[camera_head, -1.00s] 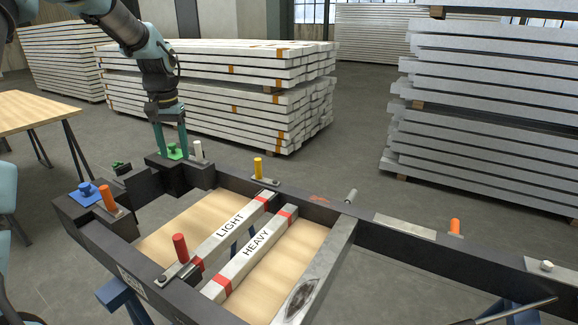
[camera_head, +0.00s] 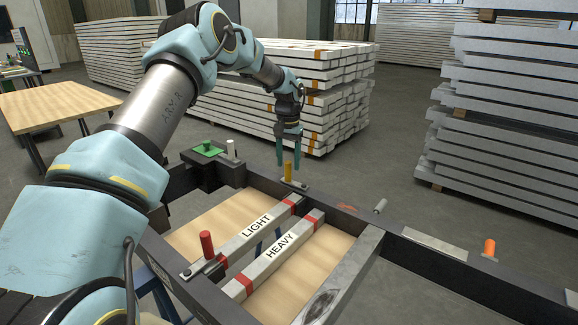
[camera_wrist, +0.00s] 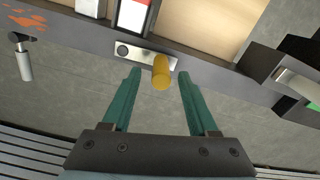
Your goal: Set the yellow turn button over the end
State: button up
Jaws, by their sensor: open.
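The yellow turn button (camera_head: 288,170) stands upright at the back rail of the frame, beside the far end of the bar marked LIGHT (camera_head: 243,232). In the wrist view its yellow knob (camera_wrist: 161,73) rises from a metal plate (camera_wrist: 133,55) with a dark pivot at its other end. The red-banded bar end (camera_wrist: 131,14) lies beside the plate. My gripper (camera_head: 288,160) is open above the yellow knob. In the wrist view the two green fingers of my gripper (camera_wrist: 158,78) are on either side of the knob, with gaps to both.
A red knob (camera_head: 206,245) stands at the near end of the LIGHT bar. The HEAVY bar (camera_head: 279,254) lies parallel. Stacked planks (camera_head: 340,100) stand behind.

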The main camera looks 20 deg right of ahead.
jog(key=shift+f, duration=1.5)
jog(key=shift+c, duration=0.2)
grip_shut()
